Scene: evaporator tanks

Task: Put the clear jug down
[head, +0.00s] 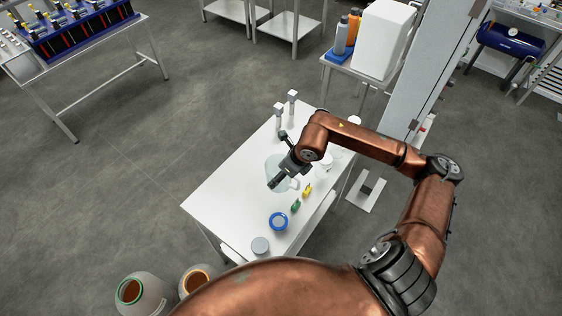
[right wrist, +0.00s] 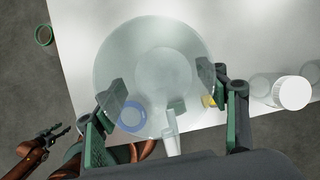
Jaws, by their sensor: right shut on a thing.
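The clear jug (head: 279,163) is a see-through, pale round vessel over the white table (head: 225,190). My right gripper (head: 279,181) is at it. In the right wrist view the jug (right wrist: 160,50) fills the middle, seen along its axis. The fingers of my right gripper (right wrist: 160,88) are shut on opposite sides of its body, with a pale handle (right wrist: 171,135) between them. I cannot tell whether the base touches the table. My left gripper (right wrist: 60,133) shows small at the lower left of the right wrist view, away from the jug; its jaw state is unclear.
A blue-rimmed jar (head: 278,222), a grey-topped jar (head: 261,245), a green item (head: 295,206) and a yellow item (head: 307,190) stand at the table's near side. A white container (head: 326,162) stands right of the jug. Two posts (head: 279,112) rise at the back. The table's left part is clear.

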